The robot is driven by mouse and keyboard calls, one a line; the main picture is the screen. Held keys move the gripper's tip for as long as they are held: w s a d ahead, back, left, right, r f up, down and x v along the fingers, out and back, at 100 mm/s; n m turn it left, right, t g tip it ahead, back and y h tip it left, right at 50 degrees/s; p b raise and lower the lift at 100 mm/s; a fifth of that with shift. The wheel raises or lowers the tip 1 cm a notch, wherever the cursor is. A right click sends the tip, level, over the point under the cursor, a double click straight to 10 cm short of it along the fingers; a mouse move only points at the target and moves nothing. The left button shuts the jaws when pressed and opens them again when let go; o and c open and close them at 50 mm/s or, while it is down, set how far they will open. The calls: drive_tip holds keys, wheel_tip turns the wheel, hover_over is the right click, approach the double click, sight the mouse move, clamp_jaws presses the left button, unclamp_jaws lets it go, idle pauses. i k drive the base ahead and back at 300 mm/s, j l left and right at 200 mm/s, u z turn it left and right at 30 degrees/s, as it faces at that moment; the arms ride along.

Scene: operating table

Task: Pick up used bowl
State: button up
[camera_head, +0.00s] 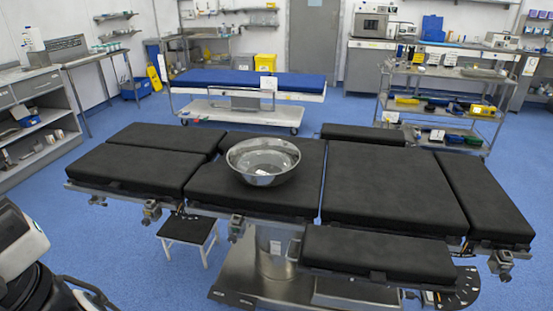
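A shiny metal bowl (263,161) sits upright on a black pad of the operating table (390,187), left of the table's middle. Its inside looks empty, though reflections make this hard to tell. Part of my arm (22,245) shows at the lower left edge, apart from the bowl. My gripper's fingers are not visible in this view.
A small stool (188,232) stands under the table's front left. Cabinets (30,130) line the left wall. A blue-topped stretcher (248,82) stands behind, and a loaded trolley (440,100) stands at the back right. Blue floor is open at the front left.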

sight(264, 161)
drive_tip(key=i+j+z, duration=0.3)
drive_tip(key=i+j, duration=0.2)
drive_tip(key=i+j+z, duration=0.15)
drive_tip(key=j, duration=0.25)
drive_tip(key=i+j+z, duration=0.35)
drive_tip(key=j, duration=0.4)
drive_tip(key=i, duration=0.1)
